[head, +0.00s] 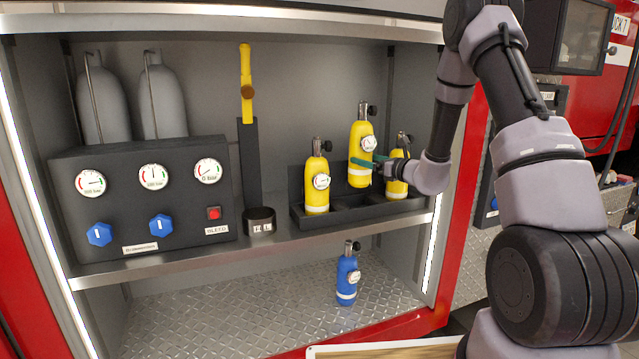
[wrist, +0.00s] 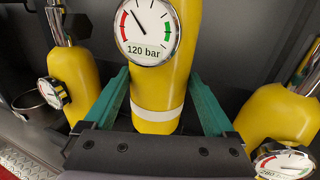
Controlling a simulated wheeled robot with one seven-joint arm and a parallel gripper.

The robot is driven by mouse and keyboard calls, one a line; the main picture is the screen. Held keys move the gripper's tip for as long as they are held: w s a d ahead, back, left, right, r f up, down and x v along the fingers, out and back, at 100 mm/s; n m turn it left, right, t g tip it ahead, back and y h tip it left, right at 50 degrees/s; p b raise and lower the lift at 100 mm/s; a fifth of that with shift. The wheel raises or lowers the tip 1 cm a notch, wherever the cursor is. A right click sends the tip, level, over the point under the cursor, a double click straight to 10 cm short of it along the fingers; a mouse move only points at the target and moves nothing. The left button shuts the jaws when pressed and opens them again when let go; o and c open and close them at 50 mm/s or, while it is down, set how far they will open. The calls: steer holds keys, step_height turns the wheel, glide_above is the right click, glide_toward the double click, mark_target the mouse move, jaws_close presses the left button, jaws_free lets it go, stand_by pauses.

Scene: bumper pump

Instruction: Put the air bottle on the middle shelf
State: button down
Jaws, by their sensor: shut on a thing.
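My gripper (head: 364,162) has teal fingers shut on a yellow air bottle (head: 360,140), one on each side of its lower body. The bottle is upright, its top clearly higher than its neighbours, and appears raised a little above the black tray (head: 345,220) on the shelf. In the wrist view the held bottle (wrist: 160,95) shows a gauge reading 120 bar and a white band. Yellow bottles stand left (head: 317,185) and right (head: 397,180) of it in the tray. A blue bottle (head: 347,278) stands on the tread-plate floor below.
The metal shelf (head: 280,240) also bears a black gauge panel (head: 140,205) at left and a yellow-handled tool (head: 246,85) on a dark post. Two grey cylinders (head: 105,100) stand behind the panel. The cabinet's right post (head: 437,240) is close to my arm. The lower floor is mostly clear.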

steer(key=shift+f, duration=4.75)
steer(key=shift+f, duration=0.15)
jaws_free()
steer(key=shift+f, duration=0.1)
steer(key=v, duration=1.1)
steer(key=s+a+r+n+g+y, duration=0.2)
steer(key=s+a+r+n+g, duration=0.45)
steer(key=s+r, duration=0.2)
steer(key=s+a+r+n+g+y, duration=0.1)
steer(key=s+a+r+n+g, duration=0.5)
steer(key=r+n, duration=0.25)
steer(key=s+d+r+n+h, duration=0.1)
steer(key=s+r+n+h, duration=0.15)
steer(key=s, duration=0.35)
steer(key=s+d+r+n+h, duration=0.2)
steer(key=s+n+h, duration=0.1)
steer(key=s, duration=0.3)
steer(key=s+d+r+n+t+h, duration=0.4)
steer(key=s+d+r+t+h, duration=0.1)
steer(key=d+r+h, duration=0.1)
steer(key=shift+d, duration=0.9)
